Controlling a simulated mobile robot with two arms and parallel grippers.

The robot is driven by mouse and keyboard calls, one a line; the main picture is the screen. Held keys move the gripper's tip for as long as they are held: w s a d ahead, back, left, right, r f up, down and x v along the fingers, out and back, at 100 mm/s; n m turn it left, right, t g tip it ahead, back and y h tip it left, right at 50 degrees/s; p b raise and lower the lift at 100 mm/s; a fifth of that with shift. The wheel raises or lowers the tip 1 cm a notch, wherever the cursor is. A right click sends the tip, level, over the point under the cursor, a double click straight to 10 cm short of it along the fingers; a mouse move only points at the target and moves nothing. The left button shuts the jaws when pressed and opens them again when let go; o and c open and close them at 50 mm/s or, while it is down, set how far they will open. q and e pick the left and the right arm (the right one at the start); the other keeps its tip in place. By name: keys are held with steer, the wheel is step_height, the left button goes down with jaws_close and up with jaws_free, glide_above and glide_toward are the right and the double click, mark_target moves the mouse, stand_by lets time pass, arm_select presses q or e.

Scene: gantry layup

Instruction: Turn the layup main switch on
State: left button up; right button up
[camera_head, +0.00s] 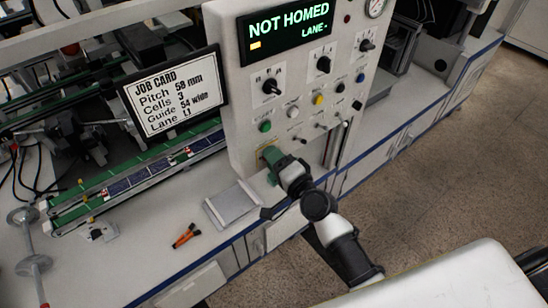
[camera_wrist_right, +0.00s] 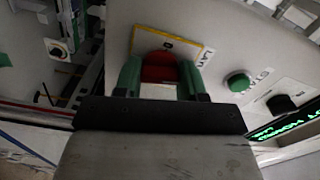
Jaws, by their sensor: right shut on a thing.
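The main switch, a red handle (camera_wrist_right: 160,68) on a yellow-edged plate (camera_wrist_right: 178,39), is on the front panel. The plate's yellow edge also shows low on the panel in the head view (camera_head: 266,149). My right gripper (camera_head: 274,167) reaches it from the front. In the right wrist view its two green fingers (camera_wrist_right: 160,80) stand either side of the red handle, shut on it. The fingers hide part of the handle, and its exact turn angle is hard to tell. My left gripper is in neither view.
The panel (camera_head: 240,112) carries several knobs, buttons and small toggles, with a green button (camera_head: 265,126) close above the switch. Its display (camera_head: 288,31) reads NOT HOMED, LANE -. A job card (camera_head: 170,93) stands left. A grey tray (camera_head: 232,206) and orange-handled tool (camera_head: 185,236) lie on the bench.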

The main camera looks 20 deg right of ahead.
steer(key=shift+m, duration=1.1)
steer(key=o, duration=0.9)
steer(key=b+v, duration=0.2)
steer(key=v, duration=0.8)
steer(key=shift+s+d+b, duration=0.2)
steer(key=shift+s+b, duration=0.1)
steer(key=shift+s, duration=0.05)
steer(key=shift+f, duration=0.1)
